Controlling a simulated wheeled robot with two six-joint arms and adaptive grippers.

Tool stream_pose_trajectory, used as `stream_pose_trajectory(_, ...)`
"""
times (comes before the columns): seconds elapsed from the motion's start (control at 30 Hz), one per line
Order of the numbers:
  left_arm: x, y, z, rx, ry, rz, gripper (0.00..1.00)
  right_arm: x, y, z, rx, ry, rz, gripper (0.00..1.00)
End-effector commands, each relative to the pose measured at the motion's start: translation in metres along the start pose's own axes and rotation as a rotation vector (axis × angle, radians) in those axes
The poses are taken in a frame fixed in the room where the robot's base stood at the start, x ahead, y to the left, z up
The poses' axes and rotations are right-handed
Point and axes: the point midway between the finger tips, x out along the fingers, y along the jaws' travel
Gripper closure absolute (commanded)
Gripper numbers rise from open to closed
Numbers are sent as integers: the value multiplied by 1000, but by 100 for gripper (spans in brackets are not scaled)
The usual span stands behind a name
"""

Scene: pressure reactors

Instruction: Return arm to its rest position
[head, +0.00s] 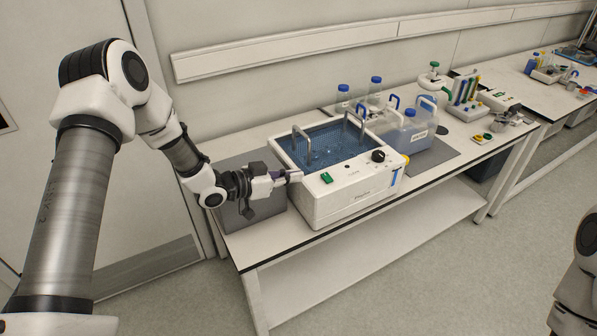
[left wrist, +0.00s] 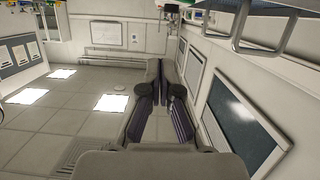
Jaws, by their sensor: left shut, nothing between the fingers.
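My left arm comes in from the left in the head view and reaches down to the bench. Its gripper (head: 292,177) points right, beside the upper left edge of the white water bath (head: 345,202), near its green switch (head: 326,178). I cannot tell whether the fingertips touch the bath. The gripper is shut and empty; its two fingers (left wrist: 162,88) also show closed together in the left wrist view. Only a part of my right arm shows at the lower right edge of the head view; its gripper is out of view.
The bath has upright metal handles (head: 304,146) and a blue basin. A blue jug (head: 412,135), blue-capped bottles (head: 343,98) and a tube rack (head: 464,102) stand right and behind on the bench (head: 262,257). The floor in front is clear.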

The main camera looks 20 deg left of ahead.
Motion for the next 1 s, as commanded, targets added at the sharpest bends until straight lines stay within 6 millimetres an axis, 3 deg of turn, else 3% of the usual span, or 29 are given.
stream_pose_trajectory(0.17,0,0,1,-1,-1,0,100,0,0,0,0,0,0,60)
stream_pose_trajectory(0.27,4,7,21,-11,-29,13,100,4,0,0,0,0,0,60)
stream_pose_trajectory(0.37,14,39,65,-35,-110,68,100,9,0,0,0,0,0,60)
stream_pose_trajectory(0.5,6,109,166,-203,-347,54,100,18,0,0,0,0,0,60)
stream_pose_trajectory(0.57,-12,137,210,-282,-483,5,100,21,0,0,0,0,0,60)
stream_pose_trajectory(0.6,-29,155,238,-329,-580,-35,100,22,0,0,0,0,0,60)
stream_pose_trajectory(0.67,-61,180,274,-393,-733,-106,100,24,0,0,0,0,0,60)
stream_pose_trajectory(0.73,-105,203,306,-453,-908,-203,100,26,0,0,0,0,0,60)
stream_pose_trajectory(0.8,-148,218,322,-496,-1059,-305,100,26,0,0,0,0,0,60)
stream_pose_trajectory(0.9,-194,224,327,-547,-1195,-440,100,25,0,0,0,0,0,60)
stream_pose_trajectory(1.0,-211,224,329,-569,-1248,-504,100,25,0,0,0,0,0,60)
